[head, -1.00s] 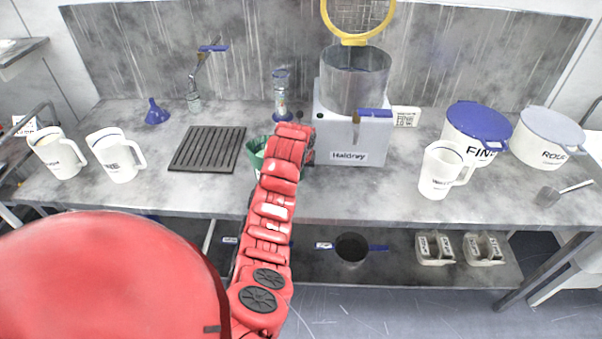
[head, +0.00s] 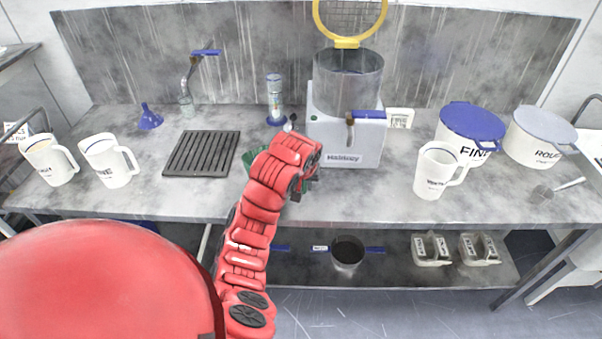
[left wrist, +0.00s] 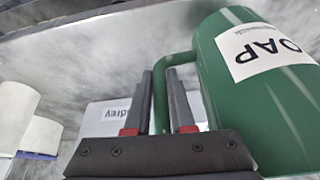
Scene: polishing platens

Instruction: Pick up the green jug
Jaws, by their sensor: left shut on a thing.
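The green jug (head: 252,157) is mostly hidden behind my red left arm in the head view. In the left wrist view the jug (left wrist: 262,105) fills the right side, a large green body with a white label reading "OAP", partly cut off by the frame edge. Its green handle (left wrist: 160,90) passes between the two dark fingers of my left gripper (left wrist: 162,98). The gripper is shut on that handle. In the head view the left gripper (head: 308,182) is largely hidden by the wrist. I cannot tell whether the jug touches the counter.
The grey counter (head: 350,205) has a steel-drum machine (head: 345,140) just behind my gripper. A black grate (head: 203,153) lies to the left. White jugs stand at far left (head: 110,160) and right (head: 436,172). Lidded tubs (head: 462,148) are at back right.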

